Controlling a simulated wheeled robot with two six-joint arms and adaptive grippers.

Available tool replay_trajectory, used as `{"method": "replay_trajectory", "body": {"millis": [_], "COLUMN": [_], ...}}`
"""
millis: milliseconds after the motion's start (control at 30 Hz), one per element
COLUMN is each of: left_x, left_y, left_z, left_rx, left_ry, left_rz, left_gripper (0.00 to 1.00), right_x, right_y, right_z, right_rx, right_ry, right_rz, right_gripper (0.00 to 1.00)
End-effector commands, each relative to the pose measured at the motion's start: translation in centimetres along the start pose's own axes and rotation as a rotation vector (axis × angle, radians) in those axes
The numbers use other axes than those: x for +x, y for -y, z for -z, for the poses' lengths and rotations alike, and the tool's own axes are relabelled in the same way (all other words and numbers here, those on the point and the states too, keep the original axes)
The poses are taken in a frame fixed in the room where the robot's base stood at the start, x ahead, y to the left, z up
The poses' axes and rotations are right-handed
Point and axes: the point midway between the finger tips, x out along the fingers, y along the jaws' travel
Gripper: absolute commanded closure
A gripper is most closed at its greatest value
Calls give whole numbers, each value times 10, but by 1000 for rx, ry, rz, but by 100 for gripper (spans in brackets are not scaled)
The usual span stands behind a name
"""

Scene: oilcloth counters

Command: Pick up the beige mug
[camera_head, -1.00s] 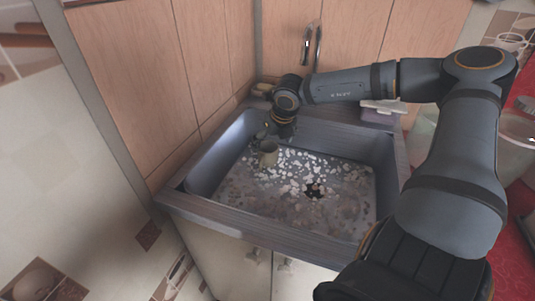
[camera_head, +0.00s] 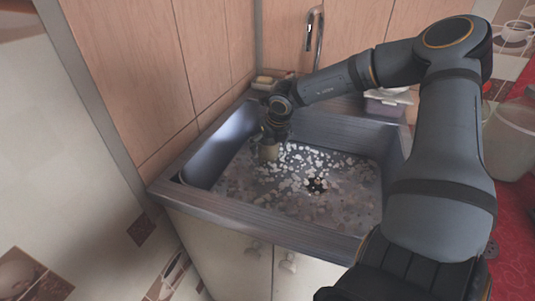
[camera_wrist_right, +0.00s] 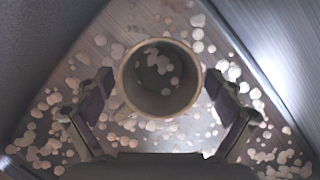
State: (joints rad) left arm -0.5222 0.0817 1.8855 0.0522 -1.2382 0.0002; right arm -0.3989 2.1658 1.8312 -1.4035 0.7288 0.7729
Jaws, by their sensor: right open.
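The beige mug (camera_head: 268,152) stands in the sink, near its back left part. In the right wrist view the mug (camera_wrist_right: 124,92) is seen from above, its round opening facing the camera. My right gripper (camera_head: 270,138) is directly over the mug in the head view and hides its upper part. In the right wrist view my right gripper (camera_wrist_right: 160,105) is open, with one finger on each side of the mug and a gap visible on both sides. My left gripper is not in view.
The sink (camera_head: 225,207) has raised walls around the mug and a speckled bottom with a dark drain (camera_head: 317,185). A faucet (camera_head: 314,35) rises behind it. A lidded box (camera_head: 386,104) and a small sponge-like item (camera_head: 264,81) sit on the back rim.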

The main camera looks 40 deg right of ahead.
Motion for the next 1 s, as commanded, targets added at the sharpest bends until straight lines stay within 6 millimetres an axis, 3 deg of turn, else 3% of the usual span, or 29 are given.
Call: {"method": "replay_trajectory", "body": {"millis": [267, 800, 1000], "left_x": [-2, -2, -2], "left_y": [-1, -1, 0], "left_z": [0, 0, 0], "left_rx": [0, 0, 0], "left_ry": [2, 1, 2], "left_rz": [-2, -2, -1], "left_gripper": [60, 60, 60], "right_x": [5, 5, 4], "right_y": [0, 0, 0], "right_z": [0, 0, -1], "right_rx": [0, 0, 0], "right_ry": [1, 1, 3], "right_rz": [-1, -1, -1], "right_gripper": [7, 80, 81]}}
